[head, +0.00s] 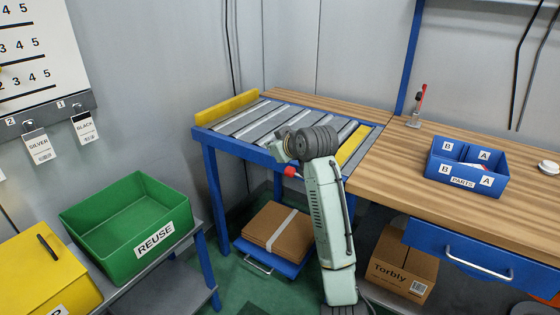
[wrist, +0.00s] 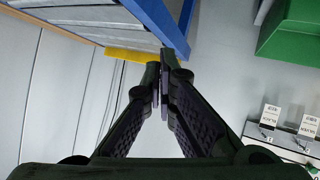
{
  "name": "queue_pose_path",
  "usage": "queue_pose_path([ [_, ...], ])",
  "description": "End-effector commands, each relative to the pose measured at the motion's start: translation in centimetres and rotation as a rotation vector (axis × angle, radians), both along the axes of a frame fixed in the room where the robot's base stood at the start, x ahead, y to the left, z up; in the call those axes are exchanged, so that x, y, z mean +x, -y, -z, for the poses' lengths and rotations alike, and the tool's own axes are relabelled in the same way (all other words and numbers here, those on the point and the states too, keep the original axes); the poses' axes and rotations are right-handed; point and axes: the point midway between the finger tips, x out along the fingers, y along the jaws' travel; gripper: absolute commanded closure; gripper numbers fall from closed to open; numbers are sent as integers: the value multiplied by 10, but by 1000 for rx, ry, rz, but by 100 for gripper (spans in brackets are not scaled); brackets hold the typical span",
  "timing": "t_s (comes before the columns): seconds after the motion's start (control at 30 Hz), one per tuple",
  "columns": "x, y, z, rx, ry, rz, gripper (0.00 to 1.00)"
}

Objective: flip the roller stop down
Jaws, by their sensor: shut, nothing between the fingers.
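A yellow bar (head: 226,106), which looks like the roller stop, stands raised along the far left end of the roller conveyor (head: 208,135). Part of a yellow piece, seemingly this bar, shows in the wrist view (wrist: 130,55), beyond my fingers and past the blue frame (wrist: 160,20). My gripper (wrist: 160,85) is shut and empty, with its fingertips together. The fingertips appear near the blue frame's edge; I cannot tell whether they touch it. In the head view my arm hides the gripper's fingers and part of the rollers.
A red knob (head: 292,171) shows beside my arm at the conveyor's front. A second yellow strip (head: 355,145) lies at the conveyor's right end. A green REUSE bin (head: 128,218) stands front left. A blue parts box (head: 467,166) sits on the wooden bench (head: 400,180). Cartons (head: 276,230) lie underneath.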

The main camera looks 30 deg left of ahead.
Motion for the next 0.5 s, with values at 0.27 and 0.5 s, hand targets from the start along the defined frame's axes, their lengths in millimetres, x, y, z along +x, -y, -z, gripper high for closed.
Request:
queue_pose_path([
  [0.27, -17, -1, -35, 1, 2, 0, 100],
  [0.5, -19, -1, -39, 2, 1, 1, 100],
])
